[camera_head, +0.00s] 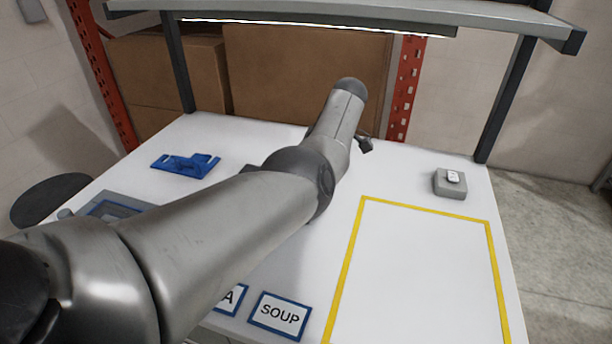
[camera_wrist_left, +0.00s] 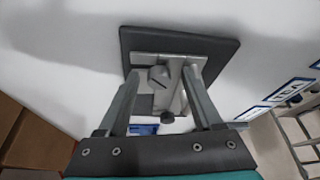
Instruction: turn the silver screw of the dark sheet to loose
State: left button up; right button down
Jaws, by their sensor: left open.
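In the left wrist view, the dark sheet (camera_wrist_left: 218,52) lies on the white surface with a pale metal bracket (camera_wrist_left: 176,63) on it. The silver screw (camera_wrist_left: 158,76), with a slotted round head, sits at the bracket's left part. A small dark knob (camera_wrist_left: 167,117) is at the bracket's lower end. My left gripper (camera_wrist_left: 162,83) is open, with one finger on each side of the screw and bracket; I see no clear contact. In the head view my left arm hides the screw and most of this area. My right gripper is not in view.
A blue holder (camera_head: 186,164) lies at the back left of the white table. A grey block with a white top piece (camera_head: 450,184) stands at the back right. A yellow outlined area (camera_head: 425,270) is empty. A SOUP label (camera_head: 280,315) lies in front. A shelf (camera_head: 350,14) spans overhead.

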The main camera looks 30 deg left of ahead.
pick_arm(q)
jog(key=shift+r, duration=0.15)
jog(key=v, duration=1.1)
jog(key=shift+r+p, duration=0.3)
jog(key=shift+p, duration=0.15)
jog(key=shift+w+d, duration=0.1)
jog(key=shift+d, duration=0.05)
